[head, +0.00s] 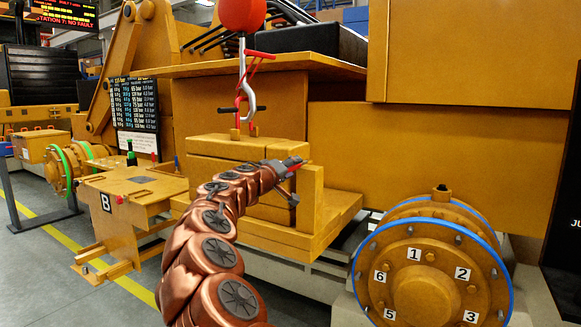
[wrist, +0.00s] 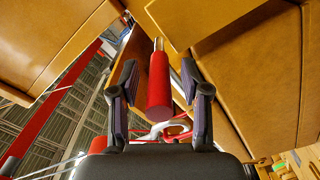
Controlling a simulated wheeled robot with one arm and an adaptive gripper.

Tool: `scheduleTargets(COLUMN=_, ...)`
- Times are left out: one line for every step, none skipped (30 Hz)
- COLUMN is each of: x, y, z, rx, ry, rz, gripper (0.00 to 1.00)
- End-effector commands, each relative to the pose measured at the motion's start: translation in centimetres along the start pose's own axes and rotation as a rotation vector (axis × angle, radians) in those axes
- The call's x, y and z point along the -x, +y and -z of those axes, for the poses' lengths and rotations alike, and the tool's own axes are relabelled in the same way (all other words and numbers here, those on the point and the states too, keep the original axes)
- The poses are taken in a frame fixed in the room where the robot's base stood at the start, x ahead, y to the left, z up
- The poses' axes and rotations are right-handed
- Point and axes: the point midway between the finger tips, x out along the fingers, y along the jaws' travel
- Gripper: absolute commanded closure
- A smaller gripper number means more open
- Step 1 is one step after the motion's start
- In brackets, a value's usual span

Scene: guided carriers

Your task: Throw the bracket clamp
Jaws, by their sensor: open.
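In the wrist view, the bracket clamp's red handle (wrist: 159,82) stands between the two dark fingers of my gripper (wrist: 160,68). The fingers are open, with a gap on each side of the handle. A thin metal rod shows at the handle's far end. In the head view, my gripper (head: 291,178) is beside the yellow block's upright bracket plate (head: 312,197). A small red part of the handle (head: 293,163) shows at the fingers. The rest of the clamp is hidden or too small to make out.
A crane hook (head: 248,100) with a red ball (head: 242,14) hangs above the yellow block (head: 235,150). A blue-rimmed numbered flange (head: 430,275) stands at the lower right. A yellow stand marked B (head: 135,195) is at left. Open floor lies at far left.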

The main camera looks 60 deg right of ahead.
Motion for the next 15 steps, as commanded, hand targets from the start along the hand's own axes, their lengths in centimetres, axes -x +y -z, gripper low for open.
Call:
scheduleTargets(x=-0.44, y=0.04, z=0.01, rx=0.000, ry=0.000, rz=0.001, gripper=0.54)
scheduleTargets(x=-0.63, y=0.06, z=-0.01, rx=0.000, ry=-0.001, rz=0.000, gripper=0.54)
scheduleTargets(x=-0.83, y=0.07, z=-0.03, rx=0.000, ry=-0.001, rz=0.000, gripper=0.54)
scheduleTargets(x=-0.93, y=0.09, z=-0.03, rx=0.000, ry=0.000, rz=-0.001, gripper=0.54)
scheduleTargets(x=-1.02, y=0.09, z=-0.03, rx=0.000, ry=0.000, rz=-0.001, gripper=0.54)
scheduleTargets(x=-1.10, y=0.09, z=-0.04, rx=0.000, ry=-0.001, rz=-0.001, gripper=0.54)
scheduleTargets(x=-1.14, y=0.09, z=-0.04, rx=0.000, ry=0.000, rz=-0.001, gripper=0.54)
scheduleTargets(x=-1.17, y=0.09, z=-0.05, rx=0.000, ry=-0.001, rz=-0.001, gripper=0.54)
scheduleTargets(x=-1.19, y=0.09, z=-0.05, rx=0.000, ry=0.000, rz=-0.001, gripper=0.54)
scheduleTargets(x=-1.19, y=0.09, z=-0.05, rx=0.000, ry=0.000, rz=-0.001, gripper=0.54)
scheduleTargets(x=-1.19, y=0.09, z=-0.06, rx=0.000, ry=-0.001, rz=-0.001, gripper=0.54)
scheduleTargets(x=-1.19, y=0.08, z=-0.06, rx=0.000, ry=0.000, rz=-0.001, gripper=0.54)
scheduleTargets(x=-1.18, y=0.09, z=-0.06, rx=0.000, ry=-0.001, rz=-0.001, gripper=0.54)
scheduleTargets(x=-1.18, y=0.09, z=-0.06, rx=0.000, ry=-0.001, rz=-0.001, gripper=0.54)
scheduleTargets(x=-1.18, y=0.09, z=-0.07, rx=0.000, ry=-0.001, rz=-0.001, gripper=0.55)
